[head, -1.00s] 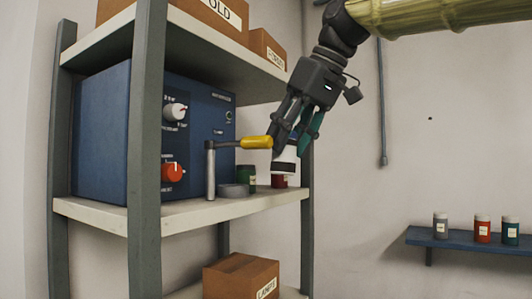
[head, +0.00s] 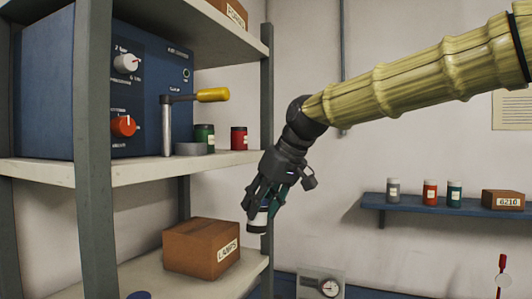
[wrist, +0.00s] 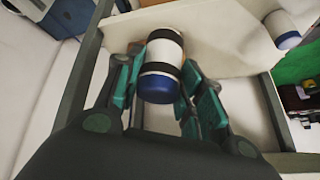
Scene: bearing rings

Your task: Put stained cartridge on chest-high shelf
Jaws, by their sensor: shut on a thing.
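My gripper (head: 268,208) is shut on a white cartridge with dark bands. The cartridge (head: 258,219) hangs low between the fingers in the head view, partly hidden by them. In the wrist view the held cartridge (wrist: 165,48) shows a blue end, and the teal-padded fingers flank it. I cannot make out a stain on it. The gripper is in front of the shelf unit's right post, below the middle shelf (head: 215,163) and above the level of the lower shelf (head: 190,285). A second white cartridge with a blue end (wrist: 285,30) lies or stands on the cream board in the wrist view.
The middle shelf carries a blue machine (head: 60,80), a yellow-handled lever (head: 212,95), a green jar (head: 204,137) and a red jar (head: 239,138). A lamps box (head: 201,248) and a blue round top (head: 139,295) are on the lower shelf. A blue wall shelf (head: 450,210) is right.

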